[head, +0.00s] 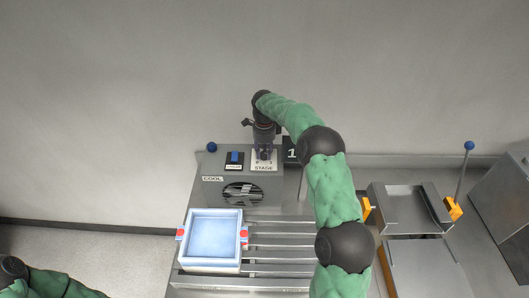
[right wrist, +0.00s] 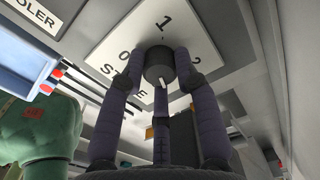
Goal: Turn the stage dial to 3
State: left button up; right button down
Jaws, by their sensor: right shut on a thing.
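The stage dial (right wrist: 158,60) is a dark round knob on a white plate (right wrist: 110,52) in the right wrist view. The plate carries the figures 0, 1 and 2 and a partly covered STAGE label; other marks are hidden by the fingers. A small white mark shows on the knob. My right gripper (right wrist: 160,72) is shut on the dial, its dark fingers around it. In the head view my right gripper (head: 264,151) points down onto the STAGE plate (head: 264,167) and hides the dial. My left gripper is out of view.
A dark display (head: 292,153) reading 1 stands right of the plate, partly behind my arm. A blue switch (head: 235,157) and a blue ball knob (head: 212,147) lie left. A blue-white tray (head: 213,237) sits in front by the rails (head: 280,247). A blue-knobbed lever (head: 468,146) stands right.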

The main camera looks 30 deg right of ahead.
aim_at(263, 153)
jog(key=shift+a+f, duration=0.2)
jog(key=shift+a, duration=0.05)
jog(key=c, duration=0.9)
grip_release()
jog(key=shift+w+r, duration=0.1)
jog(key=shift+d+r, duration=0.15)
jog(key=shift+r, duration=0.35)
notch_tip(263, 153, up, 11)
